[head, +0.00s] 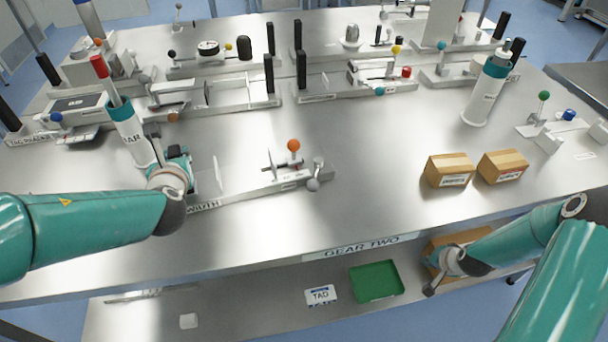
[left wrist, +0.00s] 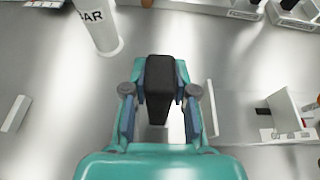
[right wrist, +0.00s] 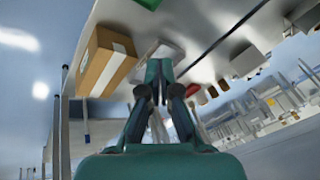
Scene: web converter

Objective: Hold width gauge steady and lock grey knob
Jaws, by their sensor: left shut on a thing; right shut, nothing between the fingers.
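The width gauge (head: 262,186) is a long metal base on the front of the table with upright plates, an orange ball knob (head: 293,145) and a grey knob (head: 313,184) at its right end. My left gripper (head: 176,157) is at the gauge's left end. In the left wrist view, the left gripper (left wrist: 160,110) is shut on the gauge's black post (left wrist: 160,78). My right gripper (head: 433,289) is shut and empty, low at the table's front right, well away from the grey knob. It also shows in the right wrist view (right wrist: 158,72).
A white-and-teal cylinder (head: 128,132) stands close behind my left gripper. Two cardboard boxes (head: 449,170) sit to the right on the table. The lower shelf holds a green tray (head: 377,282), a TAG card (head: 321,295) and a cardboard box (right wrist: 104,60) near my right gripper. The table's middle is clear.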

